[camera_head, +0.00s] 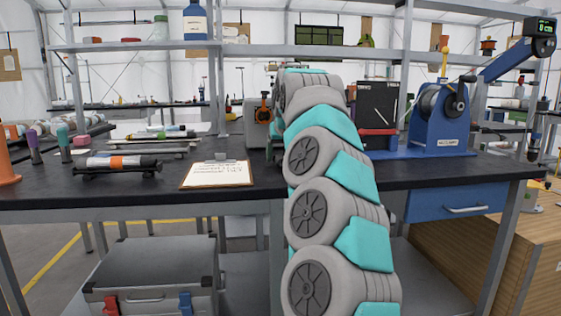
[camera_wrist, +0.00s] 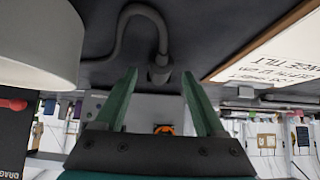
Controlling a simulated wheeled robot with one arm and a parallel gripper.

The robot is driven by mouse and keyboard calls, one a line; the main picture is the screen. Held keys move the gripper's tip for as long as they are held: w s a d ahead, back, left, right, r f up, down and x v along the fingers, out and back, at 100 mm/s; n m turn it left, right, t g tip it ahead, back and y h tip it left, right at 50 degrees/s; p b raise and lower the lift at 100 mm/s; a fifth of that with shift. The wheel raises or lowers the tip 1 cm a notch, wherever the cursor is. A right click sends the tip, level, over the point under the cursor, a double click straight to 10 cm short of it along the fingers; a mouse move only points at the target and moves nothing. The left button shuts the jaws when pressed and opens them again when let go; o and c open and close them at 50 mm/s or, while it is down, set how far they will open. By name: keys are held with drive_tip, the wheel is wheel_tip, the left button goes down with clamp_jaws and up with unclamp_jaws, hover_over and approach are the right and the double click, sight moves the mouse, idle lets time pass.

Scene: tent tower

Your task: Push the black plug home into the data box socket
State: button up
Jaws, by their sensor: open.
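In the wrist view a grey cable (camera_wrist: 122,28) loops over the dark bench top and ends in a thick grey cylindrical end (camera_wrist: 159,73), perhaps the plug; I cannot make out a black body. My gripper (camera_wrist: 159,76) is open, its two green fingers on either side of that end in the picture. I cannot tell whether they touch it. Beyond, between the fingers, is a pale grey face with an orange and black fitting (camera_wrist: 163,129). In the head view a grey box (camera_head: 256,124) with such a fitting stands left of my arm, which hides my gripper. No socket is clearly visible.
A clipboard (camera_head: 217,174) lies on the bench, left of my arm. A black case (camera_head: 378,105) and a blue reel stand (camera_head: 441,128) are to the right. A black cylinder with an orange band (camera_head: 119,163) lies at left. A shelf (camera_head: 130,46) spans above.

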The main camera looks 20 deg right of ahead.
drive_tip(key=shift+x, duration=0.9)
clamp_jaws()
